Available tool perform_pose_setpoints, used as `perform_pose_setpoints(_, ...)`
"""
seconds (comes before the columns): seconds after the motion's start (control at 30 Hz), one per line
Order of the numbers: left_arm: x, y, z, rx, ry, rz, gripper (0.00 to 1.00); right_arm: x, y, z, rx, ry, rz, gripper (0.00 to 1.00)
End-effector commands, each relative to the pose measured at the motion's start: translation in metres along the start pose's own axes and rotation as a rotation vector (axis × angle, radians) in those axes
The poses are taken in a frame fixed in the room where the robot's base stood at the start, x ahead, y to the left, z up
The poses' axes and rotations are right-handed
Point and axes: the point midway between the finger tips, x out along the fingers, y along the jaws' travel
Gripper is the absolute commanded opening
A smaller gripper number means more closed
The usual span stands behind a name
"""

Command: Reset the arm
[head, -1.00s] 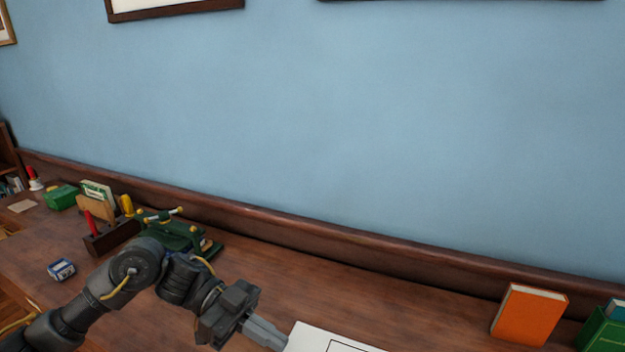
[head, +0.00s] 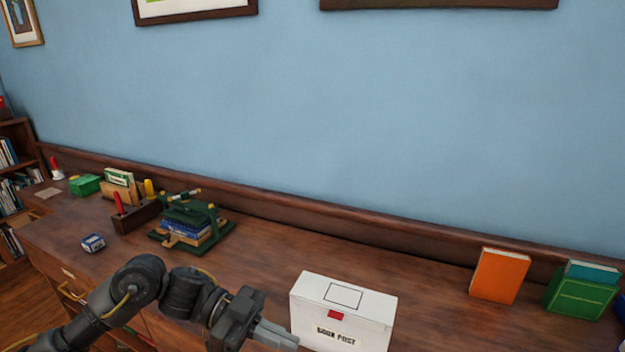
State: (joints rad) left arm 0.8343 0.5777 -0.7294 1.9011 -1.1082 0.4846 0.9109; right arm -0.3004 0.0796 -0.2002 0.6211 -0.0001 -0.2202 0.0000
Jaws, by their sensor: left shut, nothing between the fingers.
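My left arm comes in from the lower left in the head view. My left gripper (head: 276,334) is shut and empty, its fingers pointing right. The fingertips are close to the left side of a white box (head: 342,312) marked "BOOK POST", with a red tab on its front. I cannot tell whether they touch it. My right gripper is not in view.
A dark wood counter (head: 430,290) runs along a blue wall. An orange book (head: 499,275) and green book (head: 580,297) stand right.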

Motion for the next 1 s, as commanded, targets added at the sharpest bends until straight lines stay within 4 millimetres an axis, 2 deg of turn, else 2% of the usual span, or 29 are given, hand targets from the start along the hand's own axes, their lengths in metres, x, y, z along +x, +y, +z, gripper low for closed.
perform_pose_setpoints(0.23, 0.029, -0.015, 0.012, 0.082, 0.045, -0.172, 0.0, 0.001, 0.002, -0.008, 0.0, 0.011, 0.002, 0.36)
perform_pose_setpoints(0.4, 0.042, -0.03, 0.023, 0.124, 0.069, -0.384, 0.0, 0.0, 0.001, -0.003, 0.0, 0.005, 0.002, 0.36)
perform_pose_setpoints(0.57, 0.038, -0.044, 0.046, 0.092, 0.055, -0.698, 0.0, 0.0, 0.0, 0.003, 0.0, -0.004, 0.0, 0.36)
perform_pose_setpoints(0.67, 0.016, -0.044, 0.078, -0.015, -0.018, -0.955, 0.0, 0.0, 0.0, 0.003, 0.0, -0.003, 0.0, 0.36)
perform_pose_setpoints(0.77, -0.015, -0.023, 0.128, -0.203, -0.152, -1.18, 0.0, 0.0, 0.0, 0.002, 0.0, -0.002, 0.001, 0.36)
perform_pose_setpoints(0.8, -0.028, -0.007, 0.15, -0.294, -0.219, -1.251, 0.0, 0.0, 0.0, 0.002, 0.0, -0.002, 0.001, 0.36)
perform_pose_setpoints(0.9, -0.051, 0.041, 0.199, -0.518, -0.378, -1.358, 0.0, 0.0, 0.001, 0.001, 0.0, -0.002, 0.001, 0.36)
perform_pose_setpoints(1.0, -0.063, 0.086, 0.23, -0.69, -0.497, -1.393, 0.0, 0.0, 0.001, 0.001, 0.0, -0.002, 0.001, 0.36)
